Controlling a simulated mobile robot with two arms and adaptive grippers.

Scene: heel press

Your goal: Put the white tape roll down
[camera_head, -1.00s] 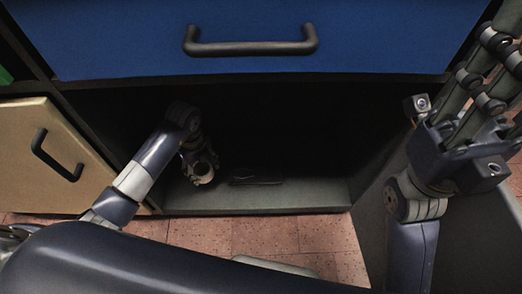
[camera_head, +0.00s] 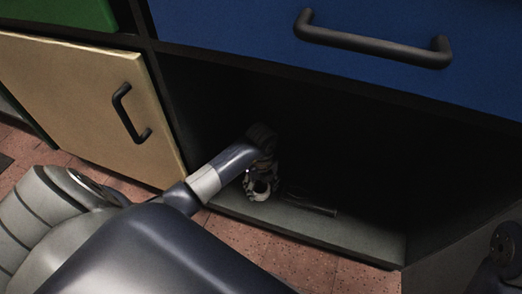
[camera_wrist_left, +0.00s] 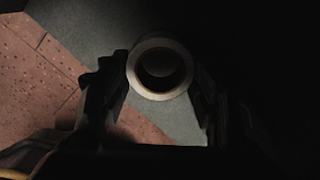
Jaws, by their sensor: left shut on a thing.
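The white tape roll (camera_head: 262,187) is inside the dark open compartment, just above or on its floor; I cannot tell whether it touches. My left gripper (camera_head: 261,177) is shut on it and reaches in at the compartment's left front. In the left wrist view the tape roll (camera_wrist_left: 137,82) shows as a pale ring with a dark centre, between the two dark fingers of the left gripper (camera_wrist_left: 160,75). The grey compartment floor (camera_head: 350,236) is partly in shadow. My right gripper is out of view; only part of my right arm shows at the right edge.
A dark flat object (camera_head: 310,203) lies on the compartment floor just right of the roll. A tan door (camera_head: 85,100) is on the left, and a blue drawer (camera_head: 240,28) with a black handle is above. The floor's right part looks clear.

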